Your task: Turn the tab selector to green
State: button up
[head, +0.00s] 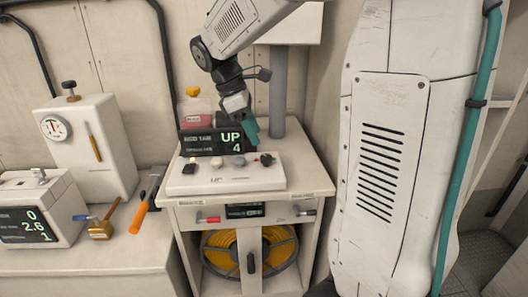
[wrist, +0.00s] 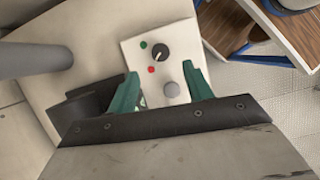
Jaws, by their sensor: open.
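The selector is a small black knob (wrist: 160,53) on a pale panel (wrist: 132,47), with a green dot (wrist: 143,45) and a red dot (wrist: 151,70) beside it. Its pale pointer mark is too small to read surely. In the head view, a black knob (head: 267,159) stands at the right end of the white control box (head: 225,181). My gripper (wrist: 160,72) is open, its teal fingers apart on either side of the panel in the wrist view, with nothing between them gripped. In the head view my gripper (head: 249,131) hangs just above that knob's end of the box.
A dark display (head: 212,141) reading UP and 4 stands behind the box. A grey round button (wrist: 171,90) lies close to the knob. A red-filled bottle (head: 194,110) stands behind the display. Tools, including an orange-handled one (head: 139,217), lie on the left bench.

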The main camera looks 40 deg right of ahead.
aim_at(266, 156)
jog(key=x, duration=0.7)
jog(key=shift+s+f, duration=0.1)
jog(key=shift+c, duration=0.2)
jog(key=c, duration=0.9)
